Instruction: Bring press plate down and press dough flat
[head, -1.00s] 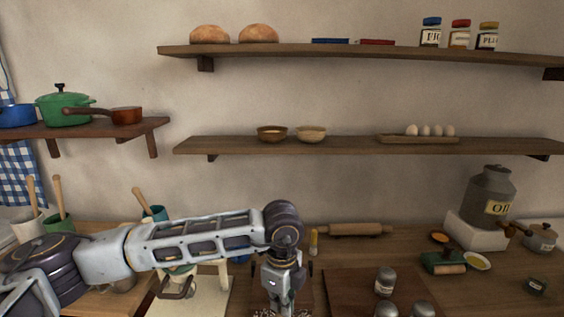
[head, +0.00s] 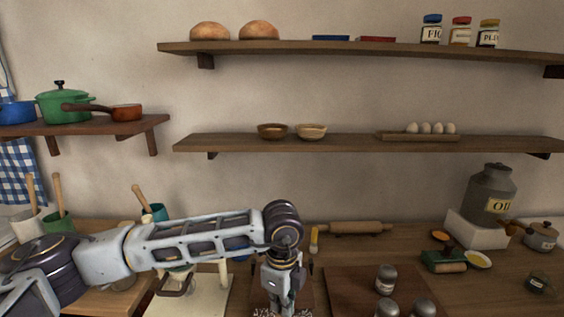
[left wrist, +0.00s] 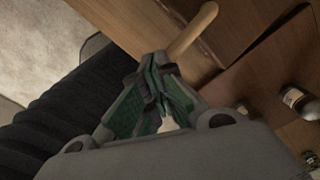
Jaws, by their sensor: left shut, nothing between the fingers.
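My left gripper (head: 283,311) hangs below its wrist at the bottom edge of the head view, where its fingertips are partly cut off. In the left wrist view the green-padded fingers of the left gripper (left wrist: 157,68) are shut with nothing held. A pale wooden handle (left wrist: 193,30) shows just beyond the fingertips; I cannot tell whether they touch it. In the head view a cream base (head: 205,298) with an upright and a dark curved handle, perhaps the press, stands left of the gripper, partly behind my arm. I cannot make out the press plate or the dough. My right gripper is not in view.
Shaker jars (head: 386,280) stand on a brown board (head: 340,285) right of the gripper. A rolling pin (head: 355,228) lies at the back of the counter. An oil can (head: 490,197) and small bowls are at the right. Shelves (head: 330,145) line the wall.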

